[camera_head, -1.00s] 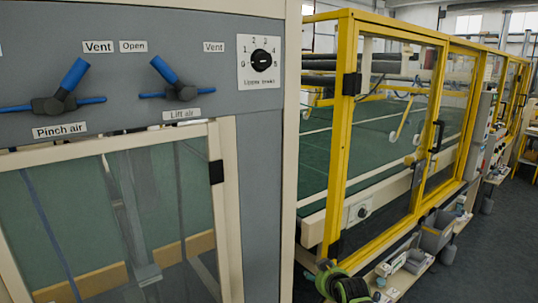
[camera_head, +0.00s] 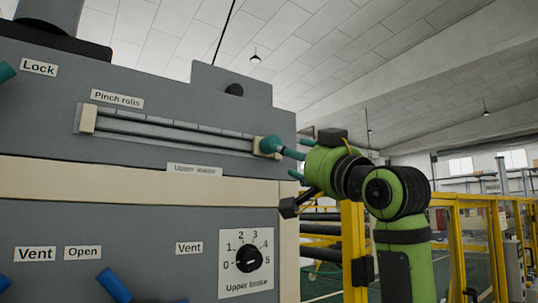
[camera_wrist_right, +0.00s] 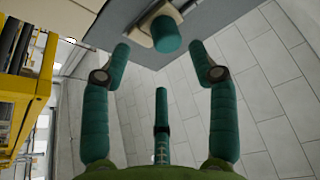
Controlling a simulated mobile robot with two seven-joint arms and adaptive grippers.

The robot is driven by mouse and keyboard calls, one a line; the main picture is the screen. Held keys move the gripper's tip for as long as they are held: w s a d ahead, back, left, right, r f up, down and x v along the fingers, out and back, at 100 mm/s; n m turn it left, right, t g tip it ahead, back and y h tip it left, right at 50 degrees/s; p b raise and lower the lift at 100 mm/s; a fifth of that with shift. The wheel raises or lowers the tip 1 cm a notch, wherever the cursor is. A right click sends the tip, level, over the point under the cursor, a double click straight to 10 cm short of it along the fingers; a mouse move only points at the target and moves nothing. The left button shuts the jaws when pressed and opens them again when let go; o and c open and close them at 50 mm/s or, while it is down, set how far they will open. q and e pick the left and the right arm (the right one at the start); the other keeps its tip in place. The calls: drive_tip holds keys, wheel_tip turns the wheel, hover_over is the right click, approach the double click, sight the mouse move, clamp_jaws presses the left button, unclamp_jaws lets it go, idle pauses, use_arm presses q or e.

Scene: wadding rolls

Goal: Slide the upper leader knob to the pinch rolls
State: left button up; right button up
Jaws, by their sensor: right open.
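The upper leader knob (camera_head: 268,147) is a teal knob on a beige block at the right end of a horizontal slide rail (camera_head: 175,130). The "Pinch rolls" label (camera_head: 117,99) is above the rail's left end. My right gripper (camera_head: 289,162) is at the right edge of the panel, beside the knob, with its teal fingers pointing at it. In the right wrist view the knob (camera_wrist_right: 166,35) shows between and just beyond the spread fingertips (camera_wrist_right: 160,55). The fingers are open; whether one touches the knob is unclear. My left gripper is out of view.
Below the rail are the "Upper leader" label (camera_head: 194,170) and a numbered dial (camera_head: 248,259). Blue valve handles (camera_head: 115,286) stick out at the lower left. A yellow guard frame (camera_head: 353,245) stands right of the panel, behind my right arm.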

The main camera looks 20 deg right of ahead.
sight(269, 145)
drive_tip(key=p+x, duration=0.5)
drive_tip(key=x, duration=0.1)
drive_tip(key=shift+w+a+r, duration=0.15)
drive_tip(key=shift+a+r, duration=0.15)
drive_tip(key=shift+r, duration=0.05)
drive_tip(key=shift+c, duration=0.8)
clamp_jaws()
drive_tip(key=shift+a, duration=0.1)
